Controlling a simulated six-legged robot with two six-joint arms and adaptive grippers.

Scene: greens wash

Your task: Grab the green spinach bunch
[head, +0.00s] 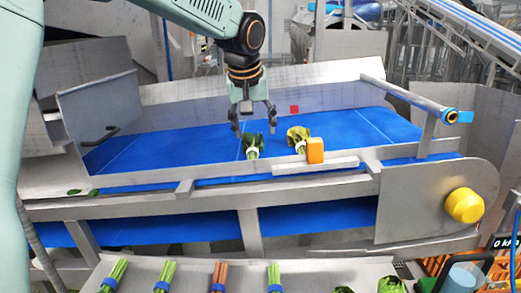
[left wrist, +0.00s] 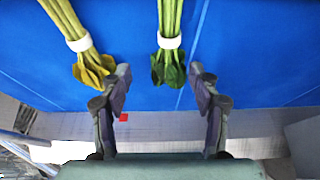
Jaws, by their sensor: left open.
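The green spinach bunch (head: 253,146) lies on the blue conveyor belt (head: 190,143), tied with a white band. In the left wrist view the green bunch (left wrist: 168,68) has its leaves towards my gripper and its stems pointing away. My left gripper (head: 254,129) is open and points down just behind the bunch. In the left wrist view the leaves show between the fingertips of the left gripper (left wrist: 160,75); I cannot tell whether they touch. My right gripper is not in view.
A yellowed bunch (head: 297,135) lies close to the right, behind an orange block (head: 315,150) on the front rail. It shows beside the left finger in the wrist view (left wrist: 92,66). A metal wall (head: 330,97) stands behind the belt. Several tied bundles lie in front.

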